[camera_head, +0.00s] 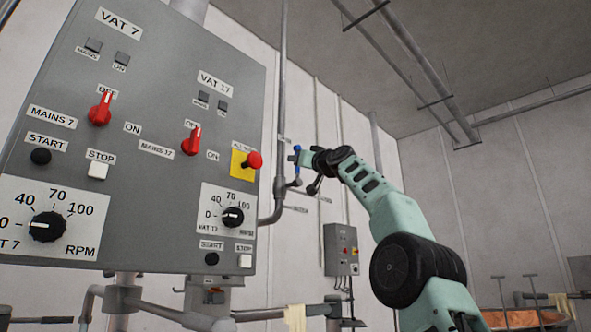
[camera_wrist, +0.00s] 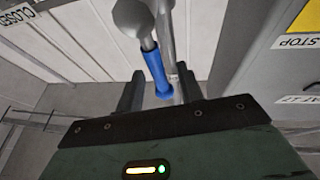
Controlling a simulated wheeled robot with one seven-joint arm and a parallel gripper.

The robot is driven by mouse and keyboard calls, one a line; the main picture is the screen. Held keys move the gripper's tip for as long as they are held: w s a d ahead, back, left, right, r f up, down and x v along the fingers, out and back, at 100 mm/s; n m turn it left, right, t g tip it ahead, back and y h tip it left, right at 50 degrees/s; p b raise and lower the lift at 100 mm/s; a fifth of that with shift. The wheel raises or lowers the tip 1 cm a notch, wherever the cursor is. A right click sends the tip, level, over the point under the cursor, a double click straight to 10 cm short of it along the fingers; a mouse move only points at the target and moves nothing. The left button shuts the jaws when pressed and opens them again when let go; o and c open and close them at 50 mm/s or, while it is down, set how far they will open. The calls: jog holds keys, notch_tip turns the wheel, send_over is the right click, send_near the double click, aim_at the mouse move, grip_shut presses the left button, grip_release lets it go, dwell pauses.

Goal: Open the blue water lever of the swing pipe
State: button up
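The blue lever (camera_head: 297,154) hangs by the pipe to the right of the large control panel in the head view. In the wrist view the blue lever (camera_wrist: 157,73) reaches down from a grey rounded fitting (camera_wrist: 133,17), its end between my two dark fingers. My gripper (camera_wrist: 160,92) is open around it, with a gap visible between the lever and the fingers. In the head view my gripper (camera_head: 300,159) is at the lever, small and partly merged with it, so contact cannot be told there.
The large grey control panel (camera_head: 150,130) with red switches, dials and a red emergency button (camera_head: 254,160) stands close on the left. A vertical grey pipe (camera_head: 281,110) runs beside it. A smaller control box (camera_head: 341,249) is behind. A "CLOSED" label (camera_wrist: 17,14) shows in the wrist view.

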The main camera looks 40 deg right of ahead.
jog(key=b+v, duration=1)
jog(key=v, duration=0.3)
jog(key=shift+s, duration=0.3)
jog(key=shift+f, duration=0.2)
